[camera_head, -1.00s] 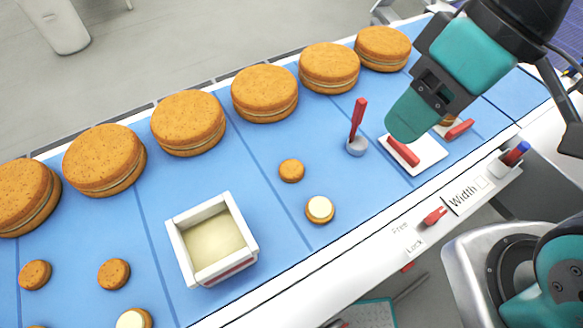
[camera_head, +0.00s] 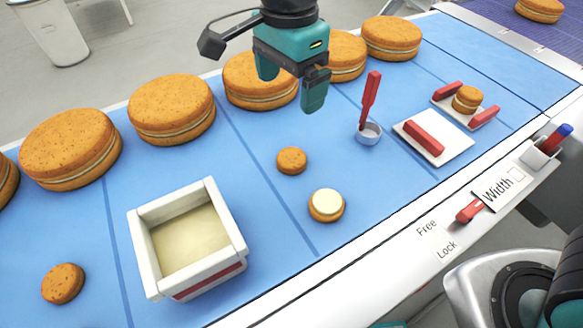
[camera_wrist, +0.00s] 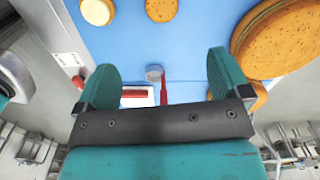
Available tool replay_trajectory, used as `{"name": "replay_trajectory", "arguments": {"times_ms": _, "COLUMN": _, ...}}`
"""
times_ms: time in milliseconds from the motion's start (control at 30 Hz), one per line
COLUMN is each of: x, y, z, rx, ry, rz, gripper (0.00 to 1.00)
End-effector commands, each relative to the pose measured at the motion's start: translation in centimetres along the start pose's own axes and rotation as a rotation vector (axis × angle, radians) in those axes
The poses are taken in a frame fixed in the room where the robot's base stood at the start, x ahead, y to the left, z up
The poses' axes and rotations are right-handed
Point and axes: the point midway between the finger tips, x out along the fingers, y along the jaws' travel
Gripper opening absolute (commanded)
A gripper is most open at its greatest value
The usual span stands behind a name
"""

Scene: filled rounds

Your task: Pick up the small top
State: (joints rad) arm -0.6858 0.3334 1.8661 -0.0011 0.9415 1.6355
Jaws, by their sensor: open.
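A small plain brown biscuit top (camera_head: 291,160) lies flat on the blue surface in the head view. A small biscuit with pale cream on it (camera_head: 327,205) lies in front of it. Another small plain biscuit (camera_head: 63,283) lies at the lower left. My gripper (camera_head: 290,86) is open and empty, raised in front of the large biscuits and behind the middle small top in the picture. In the wrist view the small top (camera_wrist: 161,9) shows at the upper edge, beyond my open fingers (camera_wrist: 163,66), with the cream biscuit (camera_wrist: 97,11) to its left.
A white box of cream (camera_head: 190,245) stands left of the small top. A small cup with a red-handled tool (camera_head: 369,133) and a white plate with a red bar (camera_head: 450,146) are to the right. A small sandwich (camera_head: 467,99) sits between red blocks. Large biscuits (camera_head: 172,108) line the back.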

Motion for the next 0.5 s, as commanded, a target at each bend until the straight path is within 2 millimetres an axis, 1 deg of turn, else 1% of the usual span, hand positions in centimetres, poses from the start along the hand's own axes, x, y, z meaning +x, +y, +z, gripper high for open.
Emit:
{"name": "replay_trajectory", "arguments": {"times_ms": 133, "x": 2.2, "y": 0.0, "z": 0.0, "rx": 0.012, "ry": 0.002, "rz": 0.007, "gripper": 0.95}}
{"name": "replay_trajectory", "arguments": {"times_ms": 400, "x": 8.3, "y": 0.1, "z": 0.0, "rx": 0.010, "ry": 0.002, "rz": 0.008, "gripper": 0.95}}
{"name": "replay_trajectory", "arguments": {"times_ms": 500, "x": 10.1, "y": 0.1, "z": 0.0, "rx": 0.009, "ry": 0.001, "rz": 0.006, "gripper": 0.95}}
